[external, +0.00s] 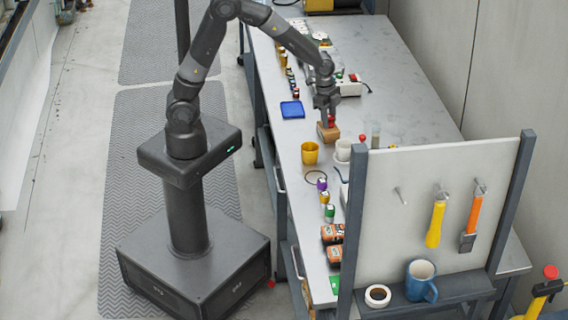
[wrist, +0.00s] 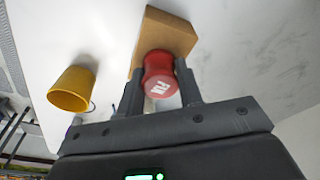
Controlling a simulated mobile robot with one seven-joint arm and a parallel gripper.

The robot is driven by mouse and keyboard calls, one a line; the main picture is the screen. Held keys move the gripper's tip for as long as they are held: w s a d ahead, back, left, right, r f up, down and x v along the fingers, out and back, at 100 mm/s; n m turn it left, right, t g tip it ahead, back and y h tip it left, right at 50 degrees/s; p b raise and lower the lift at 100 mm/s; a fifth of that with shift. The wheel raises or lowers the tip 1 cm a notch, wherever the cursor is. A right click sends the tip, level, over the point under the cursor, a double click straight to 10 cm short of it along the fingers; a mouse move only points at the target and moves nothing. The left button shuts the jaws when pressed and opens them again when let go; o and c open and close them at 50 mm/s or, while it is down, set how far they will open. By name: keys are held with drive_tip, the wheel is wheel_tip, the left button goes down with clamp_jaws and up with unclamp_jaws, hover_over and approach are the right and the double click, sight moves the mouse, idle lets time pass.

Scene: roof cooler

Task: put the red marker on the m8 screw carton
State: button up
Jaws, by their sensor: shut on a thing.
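The red marker (wrist: 159,72), a short red cylinder with a white mark on its end, is between the two fingers of my gripper (wrist: 158,86) in the wrist view. My gripper is shut on it. In the external view the red marker (external: 332,121) shows at the fingertips of my gripper (external: 327,112), pointing down over the table. The brown m8 screw carton (external: 328,134) is directly below it, and in the wrist view the carton (wrist: 168,33) lies just beyond the marker. I cannot tell whether marker and carton touch.
A yellow cup (external: 310,153) and a white mug (external: 343,150) stand close to the carton; the yellow cup (wrist: 72,89) is left in the wrist view. A blue tray (external: 292,109) lies near the table's left edge. A tool board (external: 440,200) rises in front.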

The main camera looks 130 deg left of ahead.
drive_tip(key=o, duration=1)
drive_tip(key=shift+f, duration=0.15)
drive_tip(key=shift+c, duration=0.2)
wheel_tip(320, 180, up, 12)
drive_tip(key=s, duration=0.2)
drive_tip(key=s+d+r+t, duration=0.1)
drive_tip(key=s+d+r, duration=0.15)
drive_tip(key=d, duration=0.65)
drive_tip(key=s+d+r+t, duration=0.1)
drive_tip(key=d+r, duration=0.3)
drive_tip(key=d, duration=0.6)
drive_tip(key=s+d+t, duration=0.1)
drive_tip(key=s+d, duration=0.9)
drive_tip(key=d, duration=0.2)
drive_tip(key=shift+s+d+f+t, duration=0.15)
drive_tip(key=shift+s+d+t, duration=0.1)
drive_tip(key=shift+t, duration=0.15)
